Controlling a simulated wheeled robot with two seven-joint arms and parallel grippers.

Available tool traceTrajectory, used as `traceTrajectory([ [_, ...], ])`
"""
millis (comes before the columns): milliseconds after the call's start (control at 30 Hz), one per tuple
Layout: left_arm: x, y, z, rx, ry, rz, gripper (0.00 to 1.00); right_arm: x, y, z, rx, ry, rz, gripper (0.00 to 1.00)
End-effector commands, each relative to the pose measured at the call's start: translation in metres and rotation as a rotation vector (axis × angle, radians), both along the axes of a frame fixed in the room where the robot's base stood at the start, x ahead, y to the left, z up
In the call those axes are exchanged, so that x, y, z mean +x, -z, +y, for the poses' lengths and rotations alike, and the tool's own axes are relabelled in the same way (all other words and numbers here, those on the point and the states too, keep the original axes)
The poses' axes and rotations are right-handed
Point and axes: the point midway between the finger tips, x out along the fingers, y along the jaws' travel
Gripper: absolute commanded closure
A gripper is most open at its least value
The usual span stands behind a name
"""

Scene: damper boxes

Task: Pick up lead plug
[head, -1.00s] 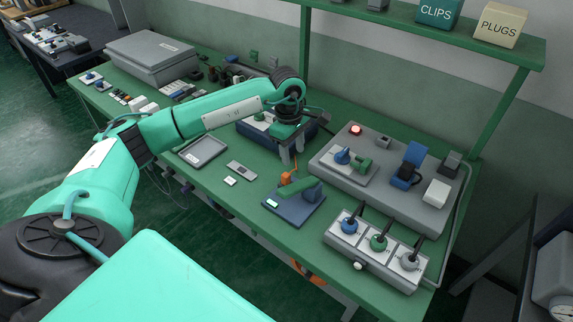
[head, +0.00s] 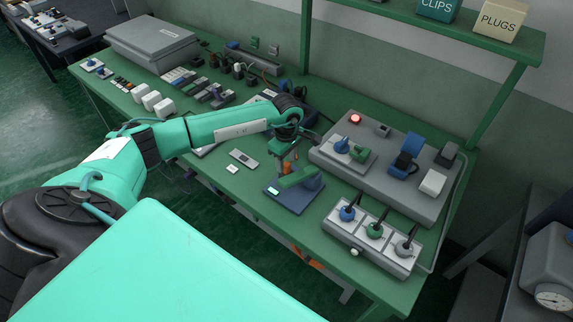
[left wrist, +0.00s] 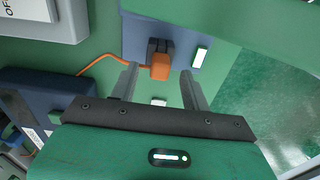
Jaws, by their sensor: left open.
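The lead plug is an orange plug (left wrist: 160,67) with a thin orange lead running off to the left in the left wrist view. It sits at a dark socket on a blue unit (left wrist: 190,28). In the head view the orange plug (head: 287,168) is partly hidden behind my left gripper (head: 287,161). In the left wrist view my left gripper (left wrist: 158,76) is open, with a finger on either side of the plug's line and nothing gripped. Touching cannot be told.
A grey panel (head: 326,158) with a red lamp, connectors and a blue clip stands behind to the right. A box with three knobs (head: 385,262) is at the front right. A small grey device (head: 243,158) and white block lie left of the blue unit.

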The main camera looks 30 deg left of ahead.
Motion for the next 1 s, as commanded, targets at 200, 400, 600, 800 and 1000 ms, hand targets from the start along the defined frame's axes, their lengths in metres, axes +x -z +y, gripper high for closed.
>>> traceTrajectory([
  [200, 0.000, 0.022, -0.001, -0.001, -0.001, 0.001, 0.53, -0.006, -0.011, 0.006, 0.006, 0.001, 0.006, 1.00],
  [400, 0.000, 0.024, -0.001, -0.001, 0.000, -0.001, 0.53, -0.010, -0.010, 0.001, 0.000, 0.000, 0.013, 1.00],
  [600, 0.000, 0.024, 0.000, -0.001, 0.000, -0.001, 0.84, -0.010, -0.010, -0.004, -0.005, -0.003, 0.013, 1.00],
  [800, 0.000, 0.024, 0.000, 0.000, 0.000, -0.001, 1.00, -0.010, -0.010, -0.006, -0.006, -0.003, 0.013, 1.00],
  [1000, 0.000, 0.024, 0.000, 0.000, 0.000, -0.001, 1.00, -0.010, -0.010, -0.006, -0.006, -0.003, 0.013, 1.00],
])
